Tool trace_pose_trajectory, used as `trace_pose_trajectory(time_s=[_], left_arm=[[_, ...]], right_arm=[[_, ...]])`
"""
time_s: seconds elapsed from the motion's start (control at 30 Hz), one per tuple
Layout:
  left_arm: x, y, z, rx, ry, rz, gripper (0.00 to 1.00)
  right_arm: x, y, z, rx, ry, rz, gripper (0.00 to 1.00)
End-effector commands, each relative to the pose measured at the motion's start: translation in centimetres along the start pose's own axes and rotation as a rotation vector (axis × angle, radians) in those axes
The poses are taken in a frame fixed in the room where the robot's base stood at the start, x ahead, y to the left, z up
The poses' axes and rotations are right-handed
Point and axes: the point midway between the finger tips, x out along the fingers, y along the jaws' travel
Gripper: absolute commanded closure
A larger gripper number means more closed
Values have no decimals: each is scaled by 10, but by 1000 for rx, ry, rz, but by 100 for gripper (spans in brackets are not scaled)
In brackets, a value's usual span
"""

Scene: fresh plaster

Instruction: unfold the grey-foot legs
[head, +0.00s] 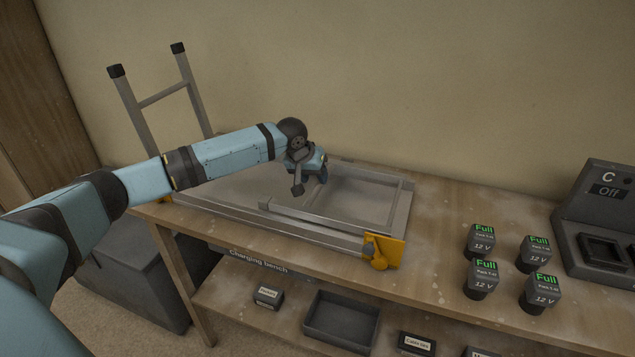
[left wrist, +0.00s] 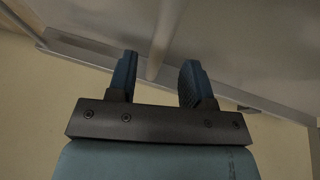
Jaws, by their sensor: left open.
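A grey folding frame (head: 290,232) lies on the bench. At its left end one pair of legs (head: 128,105) stands up, with black feet and a crossbar. At its right end another pair of legs (head: 325,222) lies folded flat in the frame; its near leg's end looks grey, and my gripper partly hides the pair. My left gripper (head: 310,188) is open over the folded legs, near their crossbar. In the left wrist view, its two blue fingers (left wrist: 154,82) are apart, with a grey bar (left wrist: 164,40) running between their tips; I cannot tell whether they touch it.
An orange hinge bracket (head: 383,250) sits at the frame's near right corner. Several battery packs marked Full (head: 481,240) and a dark charger marked Off (head: 605,215) stand to the right. A wall is close behind the bench (head: 440,300). A dark tray (head: 341,322) is on the shelf below.

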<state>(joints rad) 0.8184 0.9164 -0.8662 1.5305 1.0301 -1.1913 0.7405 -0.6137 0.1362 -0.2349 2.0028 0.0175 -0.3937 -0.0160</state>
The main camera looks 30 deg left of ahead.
Motion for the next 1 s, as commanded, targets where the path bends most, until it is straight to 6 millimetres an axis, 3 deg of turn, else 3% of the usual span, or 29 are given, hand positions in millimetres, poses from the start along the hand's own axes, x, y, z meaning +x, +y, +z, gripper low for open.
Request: trace_pose_trajectory(time_s=[0.2, 0.57, 0.8, 1.0], left_arm=[[26, 0, 0, 0, 1, 1, 54], [32, 0, 0, 1, 1, 0, 54], [32, 0, 0, 1, 1, 0, 100], [31, 0, -1, 1, 1, -2, 100]], right_arm=[[0, 0, 0, 0, 0, 1, 57], [0, 1, 0, 0, 0, 1, 57], [0, 1, 0, 0, 0, 1, 57], [0, 1, -1, 0, 1, 1, 57]])
